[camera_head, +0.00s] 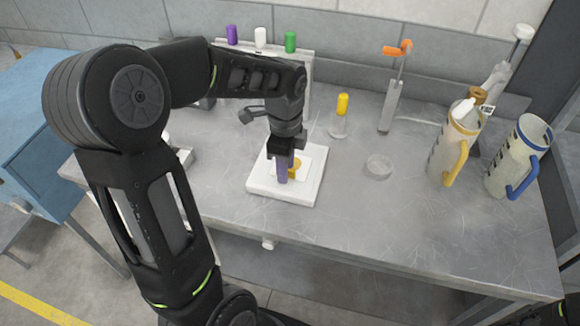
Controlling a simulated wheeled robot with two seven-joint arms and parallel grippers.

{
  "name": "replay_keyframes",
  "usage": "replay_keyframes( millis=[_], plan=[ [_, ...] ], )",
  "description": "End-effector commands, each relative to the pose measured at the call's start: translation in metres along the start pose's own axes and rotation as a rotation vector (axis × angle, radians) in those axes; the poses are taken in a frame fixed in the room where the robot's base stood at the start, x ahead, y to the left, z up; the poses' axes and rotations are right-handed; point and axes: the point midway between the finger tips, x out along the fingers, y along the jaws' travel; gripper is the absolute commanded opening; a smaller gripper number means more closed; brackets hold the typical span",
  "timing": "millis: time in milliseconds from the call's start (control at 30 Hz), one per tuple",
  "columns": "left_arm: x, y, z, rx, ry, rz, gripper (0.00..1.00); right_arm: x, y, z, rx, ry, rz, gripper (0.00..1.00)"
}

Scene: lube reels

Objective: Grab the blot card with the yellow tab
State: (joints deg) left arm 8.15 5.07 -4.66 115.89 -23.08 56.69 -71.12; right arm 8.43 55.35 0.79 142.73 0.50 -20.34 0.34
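A small white card (307,175) with a yellow tab (295,169) lies on a white square pad (302,192) at the middle of the table. My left gripper (283,166) points down over the card, right beside the yellow tab. A purple piece (282,173) shows at its fingertips. I cannot tell whether this is part of the gripper or a thing in it. The fingers hide part of the card and tab, and their gap cannot be made out. My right gripper is not in view.
A rack at the back holds purple (232,34), white (261,37) and green (290,42) capped items. A yellow-capped vial (341,110), a clear dish (379,166), an orange-handled pump (389,105) and two jugs (453,145) (515,160) stand to the right. The table's front right is clear.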

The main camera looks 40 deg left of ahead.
Motion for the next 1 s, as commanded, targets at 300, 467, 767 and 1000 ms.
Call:
replay_keyframes(
  millis=[300, 467, 767, 1000],
  plan=[
    [-0.0003, -0.0001, -0.0001, 0.000, 0.000, 0.000, 0.22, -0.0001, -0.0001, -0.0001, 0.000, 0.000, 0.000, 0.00],
    [-0.0003, -0.0001, -0.0001, 0.000, 0.000, 0.000, 0.09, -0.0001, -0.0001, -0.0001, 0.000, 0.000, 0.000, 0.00],
    [-0.0003, -0.0001, -0.0001, 0.000, 0.000, 0.000, 0.00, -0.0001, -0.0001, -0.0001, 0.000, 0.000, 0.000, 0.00],
    [-0.0003, -0.0001, -0.0001, 0.000, 0.000, 0.000, 0.00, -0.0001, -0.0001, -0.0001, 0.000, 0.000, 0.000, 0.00]
  ],
)
